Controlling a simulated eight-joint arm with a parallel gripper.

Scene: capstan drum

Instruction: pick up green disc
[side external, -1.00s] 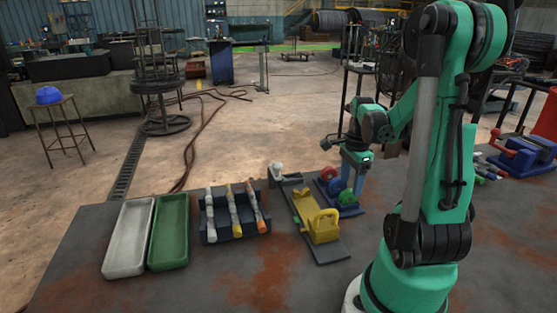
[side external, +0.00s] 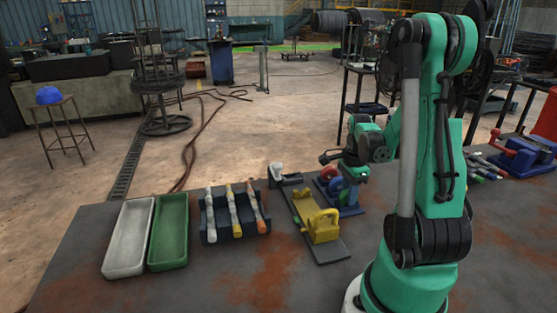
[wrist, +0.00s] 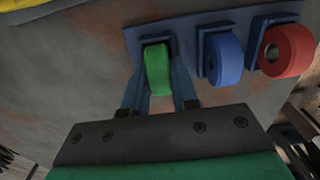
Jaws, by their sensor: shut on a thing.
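The green disc (wrist: 157,71) stands upright at the left end of a blue rack (wrist: 180,30) in the wrist view. My gripper (wrist: 157,83) has its two blue fingers on either side of the disc and is shut on it. The disc still appears to be at its slot in the rack. In the side view my gripper (side external: 347,190) is low over the rack, and it partly hides the discs there.
A blue disc (wrist: 222,58) and a red disc (wrist: 288,50) stand close beside the green one. A yellow fixture (side external: 322,226) is left of the rack. Farther left are a rack of handled tools (side external: 234,220), a green tray (side external: 169,232) and a white tray (side external: 128,239).

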